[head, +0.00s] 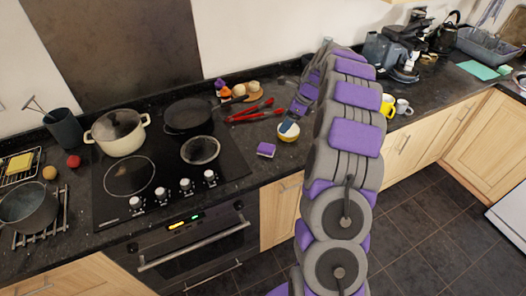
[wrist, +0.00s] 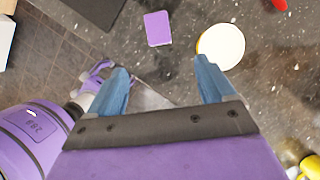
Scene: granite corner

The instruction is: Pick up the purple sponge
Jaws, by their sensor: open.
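The purple sponge (head: 266,149) lies flat on the dark granite counter, right of the hob and near the counter's front edge. It also shows in the wrist view (wrist: 158,28) at the top middle, beyond my fingertips. My gripper (wrist: 163,78) is open, its two blue fingers apart with nothing between them. In the head view my gripper (head: 287,128) is partly hidden by my arm, above the counter near a white and yellow bowl. That bowl (wrist: 221,46) is close to the right finger in the wrist view.
Red tongs (head: 250,112) lie behind the sponge. A black pan (head: 188,115) and a cream pot (head: 118,133) stand on the hob at left. A yellow mug (head: 388,106) stands right of my arm. Bare counter surrounds the sponge.

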